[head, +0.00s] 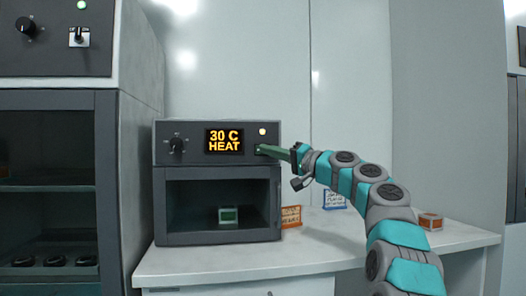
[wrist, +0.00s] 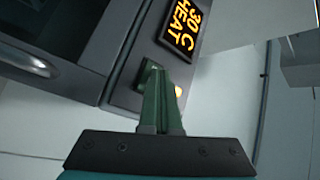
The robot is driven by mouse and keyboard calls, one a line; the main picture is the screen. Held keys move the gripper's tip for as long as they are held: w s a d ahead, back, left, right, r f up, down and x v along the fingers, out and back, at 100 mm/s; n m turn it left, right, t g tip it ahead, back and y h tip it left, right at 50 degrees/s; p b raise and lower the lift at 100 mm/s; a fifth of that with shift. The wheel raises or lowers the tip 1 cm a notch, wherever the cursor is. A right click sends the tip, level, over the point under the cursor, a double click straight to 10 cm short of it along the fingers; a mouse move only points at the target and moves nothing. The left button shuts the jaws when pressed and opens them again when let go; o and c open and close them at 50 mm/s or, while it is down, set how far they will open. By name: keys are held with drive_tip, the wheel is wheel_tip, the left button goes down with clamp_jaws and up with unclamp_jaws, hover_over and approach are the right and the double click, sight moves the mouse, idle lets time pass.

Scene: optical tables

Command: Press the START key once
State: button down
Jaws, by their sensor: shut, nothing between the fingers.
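A dark grey oven-like unit (head: 190,158) stands on the white bench, with a display (head: 224,141) reading "30 C HEAT" in orange. My gripper (head: 262,149) is shut and empty, its green fingertips at the right side of the front panel, below a lit yellowish lamp (head: 262,132). In the wrist view the closed fingertips (wrist: 154,68) are at the panel beside the display (wrist: 184,27), over a green-edged spot. The key under the fingertips is mostly hidden, and I cannot read its label or tell whether it is pressed in.
A knob (head: 177,145) is left of the display. Behind the unit's window sits a small green-white object (head: 228,215). Orange (head: 291,216) and blue (head: 334,200) signs and a small box (head: 430,221) stand on the bench (head: 230,262). A taller cabinet (head: 108,180) is at left.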

drive_tip(key=shift+f, duration=0.1)
drive_tip(key=shift+s+d+b, duration=0.25)
drive_tip(key=shift+s+b, duration=0.45)
drive_tip(key=shift+s, duration=0.05)
drive_tip(key=s+b, duration=0.2)
drive_tip(key=s+d+b, duration=0.1)
drive_tip(key=s, duration=0.1)
drive_tip(key=shift+s+d+b, duration=0.2)
drive_tip(key=shift+s+b, duration=0.2)
idle(0.5)
